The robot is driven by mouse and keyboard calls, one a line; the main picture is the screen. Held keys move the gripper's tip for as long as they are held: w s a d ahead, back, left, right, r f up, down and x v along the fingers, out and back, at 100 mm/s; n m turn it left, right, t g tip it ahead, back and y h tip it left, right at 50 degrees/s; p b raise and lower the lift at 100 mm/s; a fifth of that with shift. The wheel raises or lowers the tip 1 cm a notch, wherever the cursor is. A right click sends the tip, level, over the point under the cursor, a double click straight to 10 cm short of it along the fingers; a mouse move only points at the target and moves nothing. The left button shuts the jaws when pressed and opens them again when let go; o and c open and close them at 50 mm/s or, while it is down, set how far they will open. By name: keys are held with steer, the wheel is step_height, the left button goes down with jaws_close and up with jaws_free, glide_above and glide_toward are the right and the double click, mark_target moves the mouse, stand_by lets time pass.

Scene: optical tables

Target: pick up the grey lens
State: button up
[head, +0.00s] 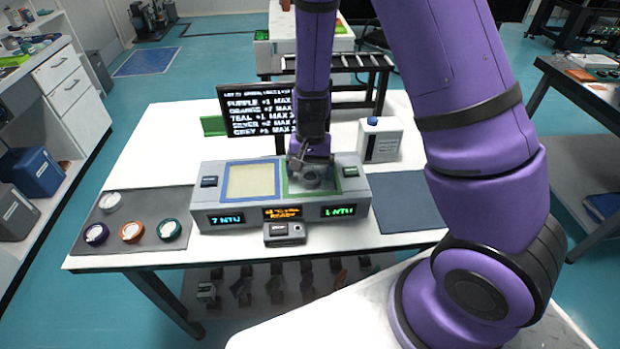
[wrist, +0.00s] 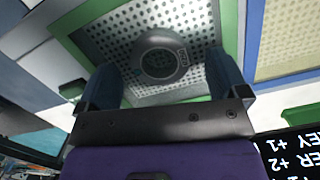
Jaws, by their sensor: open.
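The grey lens (wrist: 161,58) is a dark grey ring with a label on its rim. It lies on a perforated plate inside the green-framed square (wrist: 190,91) of the grey instrument. In the head view the lens (head: 311,180) shows partly below my gripper (head: 308,160). In the wrist view my gripper (wrist: 165,88) is open, with one dark finger on each side of the lens's near part. The fingers appear apart from it; the exact height above the plate is hard to tell.
The instrument (head: 226,222) also has a blue-framed square (head: 250,181). A dark mat (head: 148,205) at left holds several coloured lenses. A dark mat (head: 408,203) at right is empty.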

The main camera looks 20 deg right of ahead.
steer(key=shift+f, duration=0.65)
steer(key=shift+c, duration=0.3)
steer(key=c, duration=1)
steer(key=shift+r, duration=0.15)
steer(key=shift+c, duration=0.2)
